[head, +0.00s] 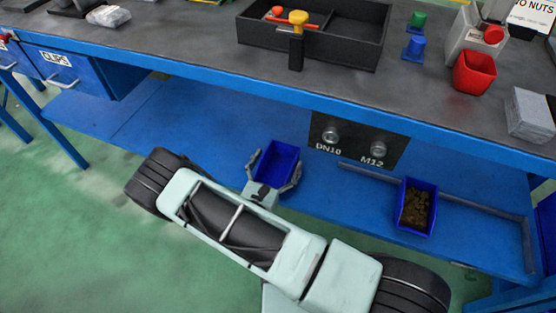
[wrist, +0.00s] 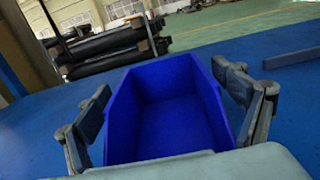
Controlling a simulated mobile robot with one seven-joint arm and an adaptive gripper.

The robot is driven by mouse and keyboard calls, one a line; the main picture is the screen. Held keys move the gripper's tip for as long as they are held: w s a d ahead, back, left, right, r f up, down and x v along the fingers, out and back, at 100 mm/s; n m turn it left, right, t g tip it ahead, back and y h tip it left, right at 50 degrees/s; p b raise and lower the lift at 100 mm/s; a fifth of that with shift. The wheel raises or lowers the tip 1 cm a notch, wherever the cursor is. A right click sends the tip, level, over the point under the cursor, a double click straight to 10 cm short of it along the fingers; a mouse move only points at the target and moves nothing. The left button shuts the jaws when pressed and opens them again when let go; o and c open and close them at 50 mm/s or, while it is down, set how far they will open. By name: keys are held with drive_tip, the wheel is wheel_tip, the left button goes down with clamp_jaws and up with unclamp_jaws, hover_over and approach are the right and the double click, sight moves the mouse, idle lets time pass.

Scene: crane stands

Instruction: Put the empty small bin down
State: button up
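The small blue bin (wrist: 165,105) is open-topped, and its inside looks empty. It sits between the fingers of my gripper (wrist: 165,85), one finger along each side wall.
Another blue bin (head: 416,208) with brownish small parts stands to the right on the shelf, by a grey rail (head: 470,208). A dark plate marked DN10 and M12 (head: 357,142) is between the two bins. The tabletop (head: 190,35) overhangs the shelf. Shelf to the left is clear.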

drive_tip(key=shift+r, duration=0.2)
drive_tip(key=p+v, duration=0.2)
drive_tip(key=v, duration=1)
drive_tip(key=shift+s, duration=0.1)
